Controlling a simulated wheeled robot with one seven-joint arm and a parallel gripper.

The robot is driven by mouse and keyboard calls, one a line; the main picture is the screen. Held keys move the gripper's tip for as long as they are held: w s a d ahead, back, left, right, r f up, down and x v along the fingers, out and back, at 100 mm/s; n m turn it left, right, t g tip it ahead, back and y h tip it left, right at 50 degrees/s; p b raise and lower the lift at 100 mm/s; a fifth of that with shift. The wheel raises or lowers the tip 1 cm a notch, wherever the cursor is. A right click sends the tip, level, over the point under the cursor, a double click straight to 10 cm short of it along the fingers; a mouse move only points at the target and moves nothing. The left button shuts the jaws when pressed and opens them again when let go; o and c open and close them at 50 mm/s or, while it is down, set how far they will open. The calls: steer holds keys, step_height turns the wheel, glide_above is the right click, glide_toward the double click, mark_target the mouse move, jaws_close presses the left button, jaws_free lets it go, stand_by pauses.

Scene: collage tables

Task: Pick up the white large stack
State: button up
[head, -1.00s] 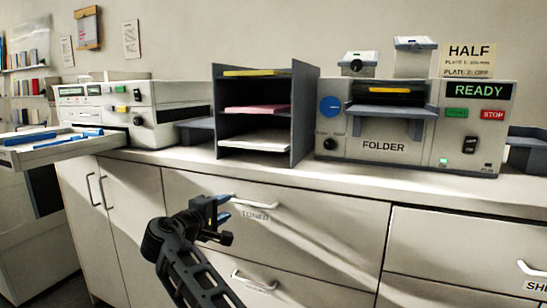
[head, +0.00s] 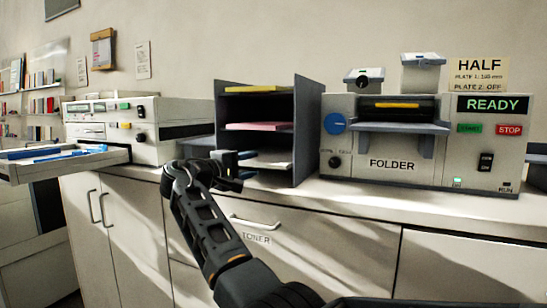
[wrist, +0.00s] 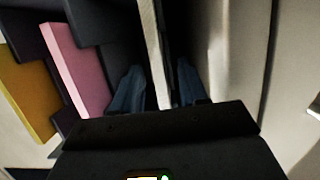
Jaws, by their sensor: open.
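The white stack (head: 268,161) lies on the lowest level of the dark grey sorter (head: 307,130), partly hidden by my gripper in the head view. In the wrist view it shows as a pale upright strip (wrist: 153,45). My gripper (head: 246,165) is at the sorter's front opening, level with the bottom shelf. In the wrist view my gripper (wrist: 158,88) is open, with one bluish finger on each side of the white stack's edge. Gaps show on both sides, and I cannot tell if either finger touches it.
A pink stack (head: 258,126) and a yellow stack (head: 258,89) lie on the levels above. The folder machine (head: 395,165) stands right of the sorter. A white machine (head: 130,130) with an extended tray (head: 112,157) stands left. Drawers and the counter edge are below my arm.

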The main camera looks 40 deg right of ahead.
steer(key=d, duration=0.2)
steer(key=shift+w+d, duration=0.1)
steer(key=shift+d, duration=0.25)
jaws_close()
